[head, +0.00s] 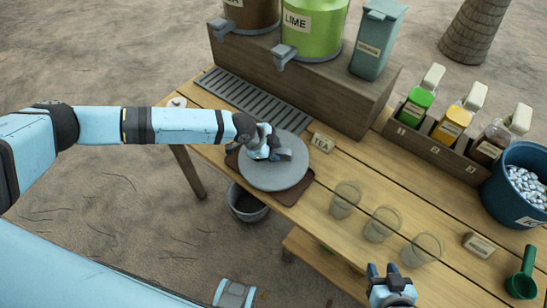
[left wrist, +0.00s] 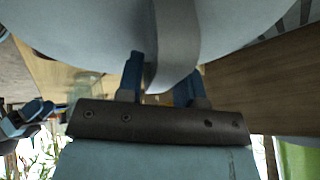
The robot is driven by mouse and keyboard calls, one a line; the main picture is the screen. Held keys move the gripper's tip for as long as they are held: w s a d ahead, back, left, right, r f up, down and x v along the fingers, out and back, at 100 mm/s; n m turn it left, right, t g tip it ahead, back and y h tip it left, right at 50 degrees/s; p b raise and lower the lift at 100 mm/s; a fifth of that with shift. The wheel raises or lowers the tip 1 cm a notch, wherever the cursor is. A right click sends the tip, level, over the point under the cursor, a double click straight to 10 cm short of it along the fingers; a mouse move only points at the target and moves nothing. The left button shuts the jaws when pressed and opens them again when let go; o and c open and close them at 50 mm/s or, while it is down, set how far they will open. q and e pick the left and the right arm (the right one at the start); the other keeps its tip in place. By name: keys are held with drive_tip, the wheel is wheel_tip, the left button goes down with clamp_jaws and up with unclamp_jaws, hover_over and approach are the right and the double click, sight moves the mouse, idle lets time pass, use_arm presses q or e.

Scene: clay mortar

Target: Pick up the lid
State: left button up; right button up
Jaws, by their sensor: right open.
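The lid (head: 268,180) is a round grey disc, lying flat above a brown mat at the table's left part. What is under it is hidden. My left gripper (head: 271,152) is over the lid's middle, at its handle. In the left wrist view the lid (left wrist: 70,25) fills the top, and its strap-like handle (left wrist: 177,40) comes down between the fingers of my left gripper (left wrist: 162,85). I cannot tell whether the fingers press on it. My right gripper (head: 381,272) is open and empty at the table's front edge, far right of the lid.
A brown mat (head: 296,196) and a TEA sign (head: 322,142) are beside the lid. Several clear cups (head: 382,224) stand to the right. A wooden riser (head: 330,90) with a LIME dispenser (head: 313,28) is behind. A dark bucket (head: 247,206) stands below the table's edge.

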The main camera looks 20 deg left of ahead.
use_arm(q)
drive_tip(key=shift+c, duration=0.2)
clamp_jaws()
drive_tip(key=shift+r, duration=0.2)
